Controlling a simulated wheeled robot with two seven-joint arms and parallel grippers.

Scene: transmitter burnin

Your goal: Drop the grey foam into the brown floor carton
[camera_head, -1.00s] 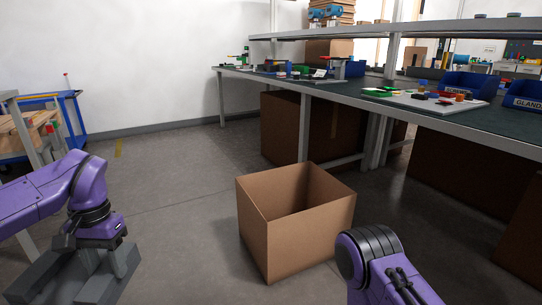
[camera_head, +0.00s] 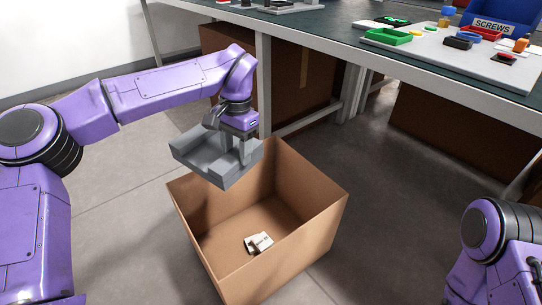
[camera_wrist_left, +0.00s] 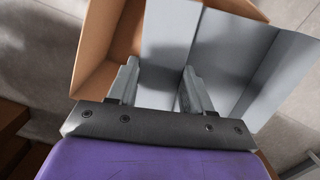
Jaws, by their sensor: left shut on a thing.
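The grey foam (camera_head: 205,168), a stepped angular block, is held in my left gripper (camera_head: 236,148), which is shut on it. The foam hangs tilted above the far left part of the open brown floor carton (camera_head: 295,258), partly over its left rim. In the left wrist view the foam (camera_wrist_left: 235,55) extends beyond and to the right of the gripper fingers (camera_wrist_left: 158,85), with the carton wall (camera_wrist_left: 92,45) behind at left. My right gripper is out of view; only part of its arm shows at the lower right.
A small white item (camera_head: 258,243) lies on the carton's floor. A workbench (camera_head: 330,38) with a blue SCREWS bin (camera_head: 500,22) and coloured trays runs behind the carton. Larger brown boxes (camera_head: 440,130) stand under it. The floor left of the carton is clear.

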